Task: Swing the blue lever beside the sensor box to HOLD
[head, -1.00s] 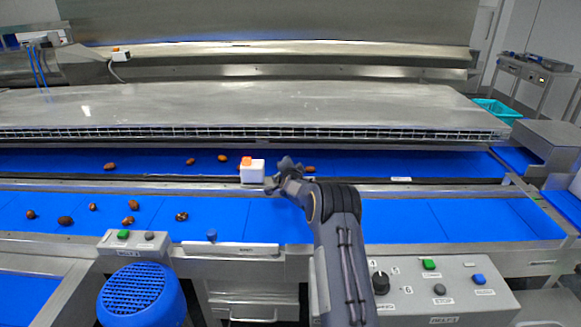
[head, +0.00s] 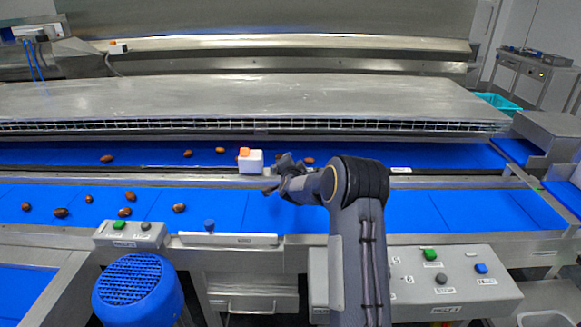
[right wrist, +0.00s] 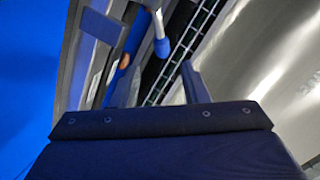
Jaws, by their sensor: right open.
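The sensor box (head: 250,164), white with an orange top, stands on the rail between the two blue belts in the head view. My right gripper (head: 275,181) is open and empty just right of and in front of it. No blue lever shows clearly beside the box in the head view; my gripper covers part of that area. In the right wrist view, a pale rod with a blue end (right wrist: 162,47), possibly the lever, lies ahead between the open fingers of my right gripper (right wrist: 150,82). Its marked positions cannot be read. My left gripper is out of view.
A blue knob (head: 209,225) stands by a white plate (head: 228,240) on the front rail. Control panels (head: 435,283) and a blue motor (head: 133,290) are nearer. Several dates lie on the belts. A steel hood (head: 250,100) with a mesh edge lies behind.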

